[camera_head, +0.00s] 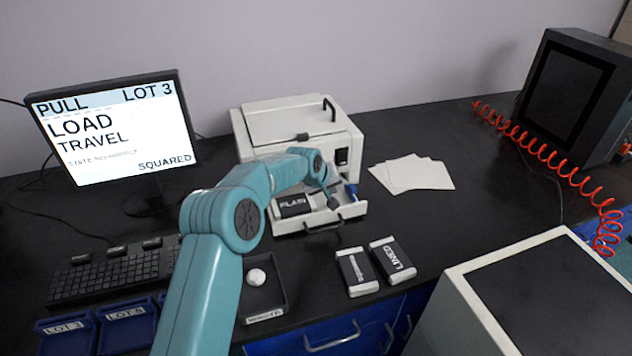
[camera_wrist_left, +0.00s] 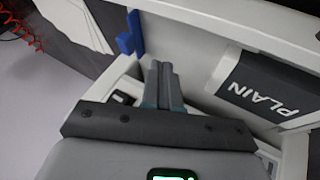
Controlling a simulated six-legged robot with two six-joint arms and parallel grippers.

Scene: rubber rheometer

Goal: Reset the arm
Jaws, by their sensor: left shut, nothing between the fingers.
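My left arm reaches in from the bottom of the head view to the white machine (camera_head: 290,125). My left gripper (camera_head: 334,203) is over the machine's pulled-out front drawer (camera_head: 318,219). In the left wrist view its two fingers (camera_wrist_left: 163,72) are together with nothing between them. A dark block marked PLAIN (camera_head: 293,204) lies in the drawer beside the gripper; it also shows at the right of the wrist view (camera_wrist_left: 262,88). A blue lever (camera_head: 351,190) is at the drawer's right side, and it shows just beyond the fingertips in the wrist view (camera_wrist_left: 131,36). My right gripper is not in view.
Two packs, one marked LINED (camera_head: 393,258), lie in front of the drawer. A black tray (camera_head: 265,290) with a white lump is at front centre. White sheets (camera_head: 412,174) lie to the right. A monitor (camera_head: 115,125) and keyboard (camera_head: 115,270) stand left; a red coiled hose (camera_head: 560,165) hangs right.

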